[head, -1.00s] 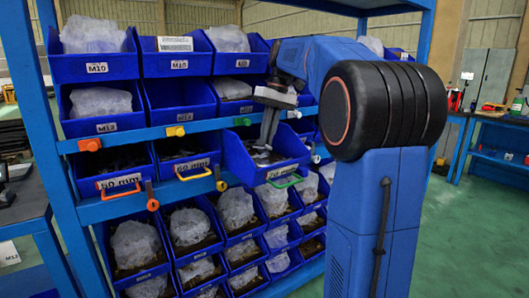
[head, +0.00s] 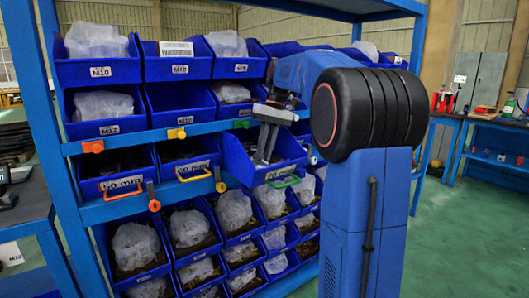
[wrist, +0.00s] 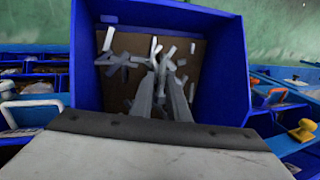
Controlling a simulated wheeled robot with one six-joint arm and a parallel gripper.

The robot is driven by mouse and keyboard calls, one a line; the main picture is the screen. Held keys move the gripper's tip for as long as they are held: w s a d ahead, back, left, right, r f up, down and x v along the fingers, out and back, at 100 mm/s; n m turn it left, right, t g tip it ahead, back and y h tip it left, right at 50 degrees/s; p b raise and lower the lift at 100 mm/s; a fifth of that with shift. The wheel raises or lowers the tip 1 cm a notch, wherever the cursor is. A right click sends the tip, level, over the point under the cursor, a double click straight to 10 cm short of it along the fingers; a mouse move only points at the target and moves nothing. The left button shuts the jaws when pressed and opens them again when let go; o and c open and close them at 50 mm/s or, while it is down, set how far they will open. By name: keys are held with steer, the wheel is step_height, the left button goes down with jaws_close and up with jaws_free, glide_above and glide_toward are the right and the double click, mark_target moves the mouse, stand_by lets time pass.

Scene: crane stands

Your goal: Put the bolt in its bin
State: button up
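My gripper (head: 264,158) points down into a blue bin (head: 235,158) that juts out of the rack. In the wrist view, my two long grey fingers (wrist: 162,76) stand a little apart with a dark gap between them, over the same blue bin (wrist: 88,60). Several pale grey bolt-like pieces (wrist: 181,83) lie scattered on its brown floor. One piece (wrist: 155,48) lies close to the fingertips. I see no piece clearly held between the fingers. Which piece is the task's bolt, and which bin is its own, I cannot tell.
A blue rack (head: 107,142) holds several rows of blue bins, many with bagged parts and labels such as M10 (head: 101,71). Orange (head: 124,189), yellow and green handles stick out along the front. Blue workbenches (head: 494,120) stand at the right, with open green floor (head: 455,230) before them.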

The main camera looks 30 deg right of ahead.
steer(key=v, duration=1.2)
steer(key=shift+r, duration=0.1)
stand_by(0.4)
